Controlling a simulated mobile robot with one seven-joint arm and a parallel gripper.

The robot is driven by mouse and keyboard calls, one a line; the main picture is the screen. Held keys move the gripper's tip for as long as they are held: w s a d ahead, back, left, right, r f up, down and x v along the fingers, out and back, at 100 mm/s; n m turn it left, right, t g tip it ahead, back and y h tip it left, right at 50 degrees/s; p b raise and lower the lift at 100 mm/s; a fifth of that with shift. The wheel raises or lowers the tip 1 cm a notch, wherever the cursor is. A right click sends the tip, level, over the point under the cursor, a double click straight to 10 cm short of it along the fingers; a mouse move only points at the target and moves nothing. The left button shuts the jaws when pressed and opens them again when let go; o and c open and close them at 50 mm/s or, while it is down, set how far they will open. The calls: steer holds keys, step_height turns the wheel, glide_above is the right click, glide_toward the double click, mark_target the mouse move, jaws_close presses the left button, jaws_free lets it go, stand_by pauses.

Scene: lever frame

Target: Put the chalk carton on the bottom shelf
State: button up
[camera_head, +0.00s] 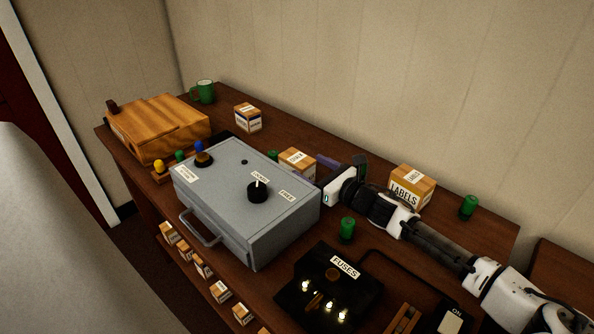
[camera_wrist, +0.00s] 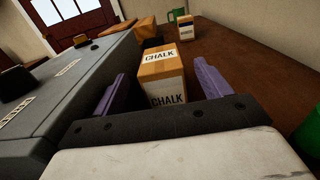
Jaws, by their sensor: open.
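The chalk carton (camera_head: 297,163) is a small tan box with white labels, upright on the brown table behind the grey metal box. In the wrist view the chalk carton (camera_wrist: 161,72) stands straight ahead, its lettering facing me. My gripper (camera_wrist: 160,78) is open, with one purple finger to each side of the carton's near end; I cannot tell whether either touches it. In the head view one purple finger (camera_head: 327,163) shows just right of the carton. I cannot make out a bottom shelf in either view.
The grey metal box (camera_head: 245,200) with a knob and handle stands close left of the gripper. A labels carton (camera_head: 411,187) and green cylinders (camera_head: 347,229) are near my arm. A black fuses panel (camera_head: 330,285) lies in front.

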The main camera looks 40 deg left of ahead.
mark_target(297, 157)
steer(key=a+p, duration=0.1)
steer(key=a, duration=0.1)
steer(key=a+p, duration=0.1)
steer(key=a, duration=0.3)
steer(key=shift+w+f+p, duration=0.15)
steer(key=shift+w+p, duration=0.1)
steer(key=shift+p, duration=0.15)
steer(key=shift+c, duration=0.5)
steer(key=c, duration=1.2)
